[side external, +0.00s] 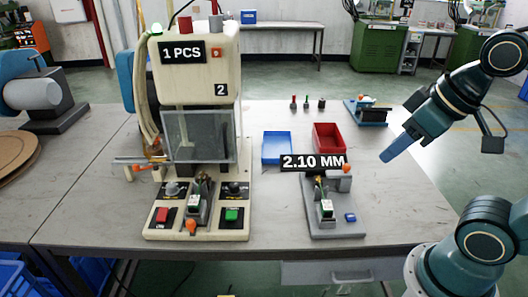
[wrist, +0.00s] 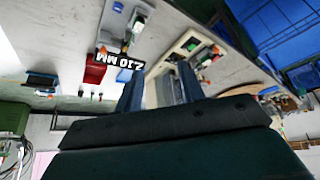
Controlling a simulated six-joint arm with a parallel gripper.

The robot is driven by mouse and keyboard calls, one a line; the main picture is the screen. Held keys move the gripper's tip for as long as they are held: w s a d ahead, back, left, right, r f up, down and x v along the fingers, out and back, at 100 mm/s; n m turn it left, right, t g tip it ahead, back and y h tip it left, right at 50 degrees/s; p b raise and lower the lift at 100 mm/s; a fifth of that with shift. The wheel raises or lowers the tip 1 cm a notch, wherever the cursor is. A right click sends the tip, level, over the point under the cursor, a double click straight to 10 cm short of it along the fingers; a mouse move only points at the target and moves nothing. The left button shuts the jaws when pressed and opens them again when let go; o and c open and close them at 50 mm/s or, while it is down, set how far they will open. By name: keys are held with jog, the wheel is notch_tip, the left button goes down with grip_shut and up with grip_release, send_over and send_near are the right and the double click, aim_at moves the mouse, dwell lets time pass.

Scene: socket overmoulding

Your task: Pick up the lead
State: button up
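I cannot clearly single out the lead; thin parts at the stations are too small to tell apart. The moulding machine (side external: 195,70) stands left of centre, its label reading "1 PCS". An orange-tipped part (side external: 191,226) shows at its front. The grey gauge station (side external: 350,229) is to its right under a "2.10 MM" label, with an orange piece (side external: 345,169) at its back. My gripper (side external: 388,156) is in the air to the right of this station, clear of everything. In the wrist view my gripper (wrist: 158,92) has its two fingers apart with nothing held between them.
A blue tray (side external: 277,148) and a red tray (side external: 329,136) sit behind the gauge station. Several small parts (side external: 307,103) stand farther back, left of a blue-based device (side external: 368,112). A grey spool device (side external: 45,95) is at the left.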

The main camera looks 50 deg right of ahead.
jog(key=shift+o, duration=1.1)
jog(key=m+g, duration=0.6)
jog(key=m, duration=0.3)
send_over(327, 205)
notch_tip(327, 205, down, 16)
jog(key=shift+f, duration=0.2)
jog(key=shift+f, duration=4.25)
